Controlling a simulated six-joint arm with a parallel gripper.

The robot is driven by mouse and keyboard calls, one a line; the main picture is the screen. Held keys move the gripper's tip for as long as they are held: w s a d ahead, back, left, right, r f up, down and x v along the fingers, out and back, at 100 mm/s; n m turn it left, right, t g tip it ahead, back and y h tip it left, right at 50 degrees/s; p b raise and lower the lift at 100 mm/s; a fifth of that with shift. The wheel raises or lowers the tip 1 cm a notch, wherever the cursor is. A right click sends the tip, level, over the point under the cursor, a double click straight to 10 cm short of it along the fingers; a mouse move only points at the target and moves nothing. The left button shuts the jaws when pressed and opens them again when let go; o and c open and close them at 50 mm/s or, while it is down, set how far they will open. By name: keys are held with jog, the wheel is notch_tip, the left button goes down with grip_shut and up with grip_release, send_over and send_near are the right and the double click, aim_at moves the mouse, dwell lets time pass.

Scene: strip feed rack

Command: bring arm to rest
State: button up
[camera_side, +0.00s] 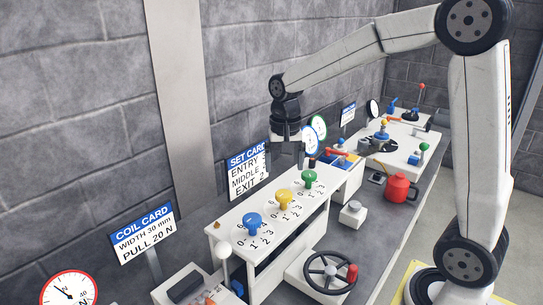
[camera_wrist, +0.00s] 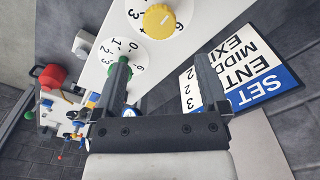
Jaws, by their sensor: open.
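My gripper (camera_side: 290,150) hangs from my raised arm, above the back of the white rack (camera_side: 266,218) and beside the set card (camera_side: 247,172). In the wrist view my gripper (camera_wrist: 162,60) has its two dark fingers wide apart with nothing between them. The green knob (camera_side: 309,178) is close to the gripper in the side view. In the wrist view the green knob (camera_wrist: 118,88) is partly hidden behind one finger. The yellow knob (camera_wrist: 159,21) lies beyond the fingertips. The blue knob (camera_side: 254,221) stands at the near end of the row.
A handwheel (camera_side: 330,272) with a red grip stands in front of the rack. A coil card (camera_side: 144,235) and a dial gauge (camera_side: 69,289) are at lower left. A red can (camera_side: 398,187) stands on the bench to the right. The stone wall runs close behind.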

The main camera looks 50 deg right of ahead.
jog(key=s+a+f+n, duration=0.1)
jog(key=f, duration=0.1)
jog(key=s+a+f+n, duration=0.1)
jog(key=s+f, duration=0.1)
jog(key=s+a+f+n+t, duration=0.1)
jog(key=n, duration=0.1)
jog(key=shift+s+a+f, duration=0.1)
jog(key=shift+s+f, duration=0.15)
jog(key=shift+f, duration=0.15)
jog(key=s+a+f+n+t, duration=0.1)
jog(key=s+a+f+n, duration=0.1)
jog(key=s+f+n, duration=0.3)
jog(key=shift+s+a+t, duration=0.3)
jog(key=shift+s, duration=0.55)
jog(key=shift+w, duration=0.1)
